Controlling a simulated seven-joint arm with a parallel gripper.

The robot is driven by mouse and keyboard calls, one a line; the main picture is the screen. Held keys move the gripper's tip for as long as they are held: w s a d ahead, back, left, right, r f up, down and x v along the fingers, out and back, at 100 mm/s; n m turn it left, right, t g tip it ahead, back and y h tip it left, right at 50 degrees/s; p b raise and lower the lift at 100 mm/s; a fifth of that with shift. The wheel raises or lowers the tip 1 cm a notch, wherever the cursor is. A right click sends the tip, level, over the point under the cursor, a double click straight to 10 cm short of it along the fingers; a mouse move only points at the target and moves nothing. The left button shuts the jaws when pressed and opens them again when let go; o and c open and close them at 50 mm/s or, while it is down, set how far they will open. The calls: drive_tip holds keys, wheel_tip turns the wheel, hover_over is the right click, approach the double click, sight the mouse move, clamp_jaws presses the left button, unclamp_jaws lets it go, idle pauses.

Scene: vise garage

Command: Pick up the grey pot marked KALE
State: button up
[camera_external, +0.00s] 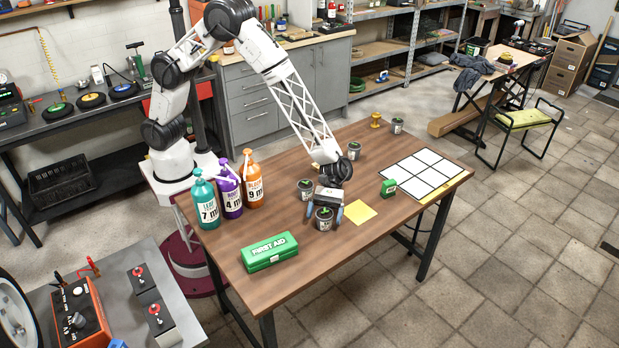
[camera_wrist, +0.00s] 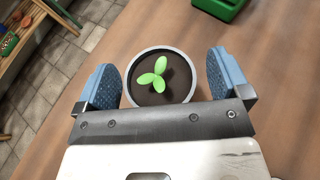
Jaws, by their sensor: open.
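My gripper (camera_external: 324,211) is open and points down over a grey pot (camera_external: 323,224) near the front middle of the table. In the wrist view, this pot (camera_wrist: 158,98) has a light grey rim, dark soil and a green seedling. It lies between the two blue finger pads of my gripper (camera_wrist: 166,75), with a gap on each side. Its label is too small to read. Another potted seedling (camera_external: 306,194) stands just behind it to the left. More pots stand further back, one (camera_external: 353,153) past my wrist and one (camera_external: 397,128) near the far edge; I cannot read their labels.
A green first aid box (camera_external: 269,252) is at the front left. A yellow sheet (camera_external: 361,211), a small green item (camera_external: 388,187) and a white grid (camera_external: 432,168) lie to the right.

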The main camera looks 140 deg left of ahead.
sight(325, 213)
idle(0.3)
drive_tip(key=c, duration=1.1)
drive_tip(key=shift+r, duration=0.15)
drive_tip(key=shift+c, duration=0.2)
drive_tip(key=shift+r, duration=4.9)
